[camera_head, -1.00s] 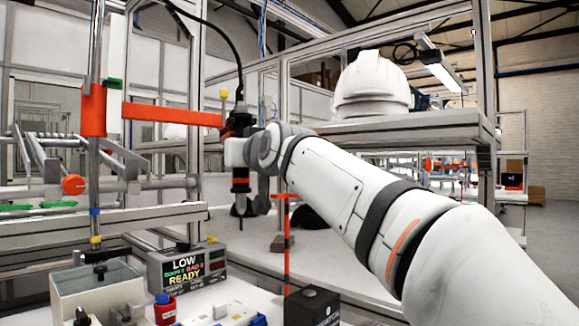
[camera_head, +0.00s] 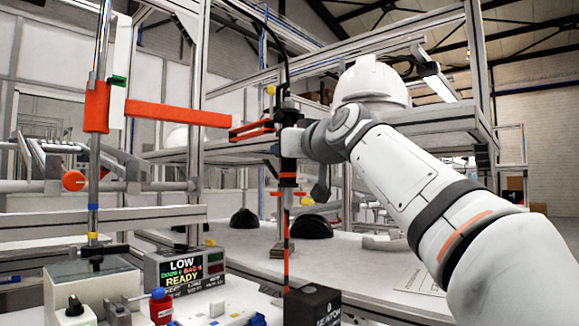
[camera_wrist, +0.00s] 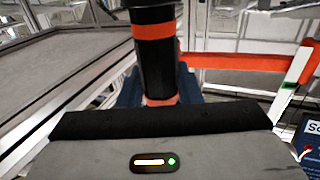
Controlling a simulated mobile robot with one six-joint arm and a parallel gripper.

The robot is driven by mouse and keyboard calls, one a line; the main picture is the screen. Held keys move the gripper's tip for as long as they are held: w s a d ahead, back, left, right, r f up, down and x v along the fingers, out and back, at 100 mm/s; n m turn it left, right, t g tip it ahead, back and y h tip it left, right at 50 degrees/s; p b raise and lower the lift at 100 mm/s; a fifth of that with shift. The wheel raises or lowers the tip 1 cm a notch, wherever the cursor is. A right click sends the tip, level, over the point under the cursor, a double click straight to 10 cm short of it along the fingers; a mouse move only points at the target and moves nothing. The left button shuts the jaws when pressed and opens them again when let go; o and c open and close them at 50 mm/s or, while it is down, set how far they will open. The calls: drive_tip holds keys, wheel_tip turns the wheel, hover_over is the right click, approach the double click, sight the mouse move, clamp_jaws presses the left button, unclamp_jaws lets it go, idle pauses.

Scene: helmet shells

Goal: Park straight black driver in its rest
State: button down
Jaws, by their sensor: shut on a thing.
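The straight black driver (camera_head: 288,160), with orange bands, hangs upright in the head view. My gripper (camera_head: 296,143) is shut on its body, and the driver also fills the upper middle of the wrist view (camera_wrist: 155,50). A jointed orange arm (camera_head: 175,114) runs from a post at the left to the driver's upper part. A thin orange post with a short crossbar (camera_head: 302,194), which looks like the rest, rises from near a black box (camera_head: 313,305). The driver's lower end overlaps this post in the head view, so I cannot tell whether they touch.
A white helmet shell (camera_head: 372,82) sits on the upper shelf. Black domes (camera_head: 313,226) lie on the table behind.

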drive_tip(key=shift+w, duration=0.1)
idle(0.3)
drive_tip(key=w+p, duration=0.2)
drive_tip(key=w, duration=0.4)
drive_tip(key=shift+w, duration=0.15)
idle(0.4)
drive_tip(key=shift+c, duration=1)
unclamp_jaws()
drive_tip(key=b+v, duration=0.5)
drive_tip(key=v, duration=0.6)
drive_tip(key=shift+b, duration=0.3)
